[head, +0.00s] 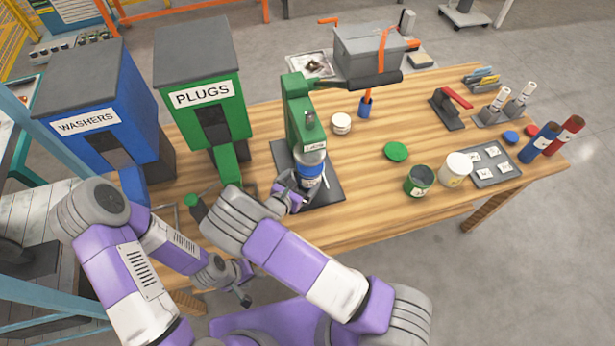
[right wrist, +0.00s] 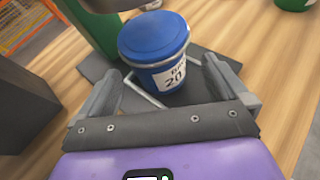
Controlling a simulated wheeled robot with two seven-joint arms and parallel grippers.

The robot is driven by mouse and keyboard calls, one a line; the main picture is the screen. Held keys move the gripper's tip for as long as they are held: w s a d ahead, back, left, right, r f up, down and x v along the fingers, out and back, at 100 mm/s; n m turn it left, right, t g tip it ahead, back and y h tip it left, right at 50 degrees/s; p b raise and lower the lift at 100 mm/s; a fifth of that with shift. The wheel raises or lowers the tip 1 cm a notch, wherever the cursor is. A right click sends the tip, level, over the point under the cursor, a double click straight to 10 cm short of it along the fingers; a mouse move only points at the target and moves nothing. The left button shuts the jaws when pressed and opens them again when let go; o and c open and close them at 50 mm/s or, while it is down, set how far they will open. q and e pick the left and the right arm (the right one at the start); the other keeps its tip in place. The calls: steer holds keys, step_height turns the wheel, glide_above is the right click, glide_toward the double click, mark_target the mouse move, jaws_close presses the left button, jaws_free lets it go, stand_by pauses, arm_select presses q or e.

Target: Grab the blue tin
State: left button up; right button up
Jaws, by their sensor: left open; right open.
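The blue tin (head: 311,168) has a blue lid and a white label. It stands on the dark base plate of a green press, under its head. In the right wrist view the blue tin (right wrist: 156,55) is upright, just ahead of the fingers and roughly between their tips. My right gripper (head: 294,187) is open close to the tin; its two fingers (right wrist: 164,80) are spread and hold nothing. My left gripper (head: 243,284) is open and empty, low at the table's near edge, away from the tin.
The green press (head: 299,110) stands over the tin. A green plugs dispenser (head: 205,95) and a blue washers dispenser (head: 105,115) stand to the left. A green open tin (head: 419,181), a white tin (head: 456,168) and a tray (head: 497,176) are to the right.

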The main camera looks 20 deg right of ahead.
mark_target(309, 168)
steer(key=shift+w+d+r+n, duration=0.15)
steer(key=shift+w+n, duration=0.15)
steer(key=shift+w+d, duration=0.2)
steer(key=shift+w, duration=0.1)
steer(key=x, duration=0.5)
steer(key=shift+w+d+r, duration=0.15)
steer(key=shift+w, duration=0.25)
steer(key=shift+w+d, duration=0.15)
steer(key=shift+d, duration=0.05)
steer(key=shift+f, duration=0.2)
steer(key=shift+w, duration=0.15)
steer(key=c, duration=0.5)
steer(key=shift+r, duration=0.1)
steer(key=c, duration=0.7)
steer(key=shift+o, duration=0.2)
